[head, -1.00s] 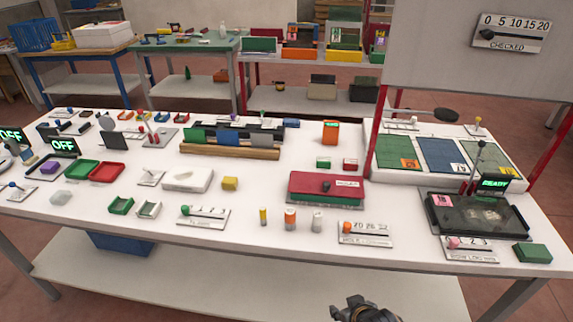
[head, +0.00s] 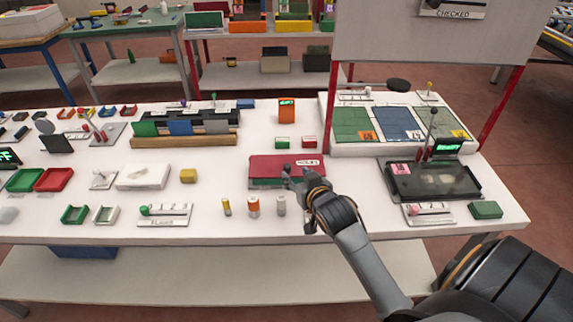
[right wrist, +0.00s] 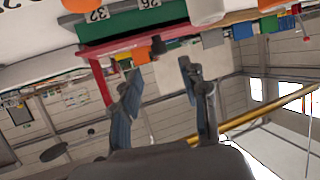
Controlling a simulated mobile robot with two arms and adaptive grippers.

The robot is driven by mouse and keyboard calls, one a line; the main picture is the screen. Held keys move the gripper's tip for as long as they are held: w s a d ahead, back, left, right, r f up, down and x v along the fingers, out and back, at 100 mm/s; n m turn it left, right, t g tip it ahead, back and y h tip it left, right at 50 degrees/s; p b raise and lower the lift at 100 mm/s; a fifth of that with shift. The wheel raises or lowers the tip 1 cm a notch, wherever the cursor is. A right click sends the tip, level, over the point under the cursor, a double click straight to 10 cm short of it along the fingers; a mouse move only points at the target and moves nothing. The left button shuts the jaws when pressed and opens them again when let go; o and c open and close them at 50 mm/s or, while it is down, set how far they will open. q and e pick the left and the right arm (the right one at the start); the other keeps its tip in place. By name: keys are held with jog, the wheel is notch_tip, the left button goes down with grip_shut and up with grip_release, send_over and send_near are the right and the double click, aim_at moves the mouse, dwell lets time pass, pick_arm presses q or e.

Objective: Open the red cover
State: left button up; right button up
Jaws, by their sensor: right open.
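The red cover (head: 268,163) is a flat lid lying shut on a green base, with a pale label near its far right. My right gripper (head: 297,174) is open at the front right of the cover, its arm coming from the lower right. In the right wrist view the scene appears upside down, with the red cover (right wrist: 118,43) above the two spread fingers (right wrist: 160,82). A dark knob (right wrist: 158,46) on the cover shows between and beyond the fingertips, with nothing gripped. In the head view the gripper hides the knob. My left gripper is out of view.
Three small cylinders, yellow (head: 227,207), orange and white (head: 253,207) and grey (head: 281,206), stand in front of the cover. Small green (head: 282,143) and red (head: 309,142) boxes stand behind it. A black tray (head: 433,181) lies to the right.

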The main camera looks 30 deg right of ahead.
aim_at(288, 167)
jog(key=x, duration=0.8)
jog(key=shift+w+f+p, duration=0.15)
jog(key=shift+w+p, duration=0.15)
grip_shut()
